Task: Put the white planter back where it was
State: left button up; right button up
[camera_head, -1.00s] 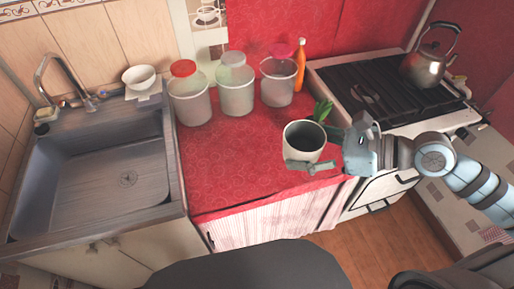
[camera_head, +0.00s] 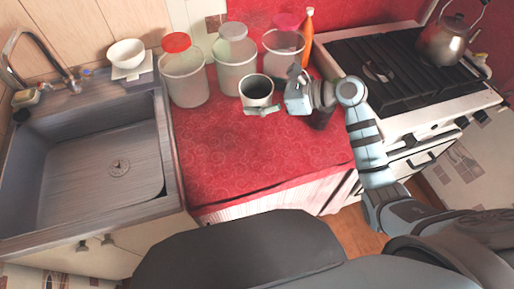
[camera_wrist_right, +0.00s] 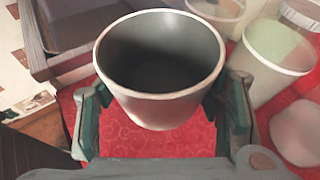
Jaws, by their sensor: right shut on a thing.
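The white planter (camera_head: 256,97), a pale round pot with a dark, empty-looking inside, is in my right gripper (camera_head: 268,106). That gripper is shut on it, with a finger on either side of its wall. In the right wrist view the planter (camera_wrist_right: 160,98) stands upright between the fingers (camera_wrist_right: 163,118), its rim toward the camera. It is over the red counter (camera_head: 235,165), in front of the jars. I cannot tell whether its base touches the counter. My left gripper is not in view.
Lidded jars stand close behind: a red-lidded one (camera_head: 184,85), a grey-lidded one (camera_head: 234,68) and a pink-lidded one (camera_head: 284,55). An orange bottle (camera_head: 307,40) is beside them. The sink (camera_head: 105,165) is left, the stove (camera_head: 405,75) right. The counter's front is clear.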

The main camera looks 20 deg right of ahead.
aim_at(259, 148)
jog(key=shift+s+d+r, duration=0.1)
jog(key=shift+s, duration=0.05)
jog(key=shift+s+d+r, duration=0.1)
jog(key=shift+s, duration=0.15)
jog(key=shift+s+f, duration=0.2)
jog(key=shift+f, duration=0.15)
pick_arm(q)
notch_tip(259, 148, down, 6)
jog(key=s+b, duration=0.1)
jog(key=b, duration=0.5)
pick_arm(e)
jog(key=f, duration=1.9)
jog(key=shift+w, duration=0.2)
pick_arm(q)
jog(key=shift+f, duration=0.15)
pick_arm(e)
jog(key=shift+f, duration=0.1)
jog(key=o, duration=1.2)
jog(key=shift+f, duration=0.1)
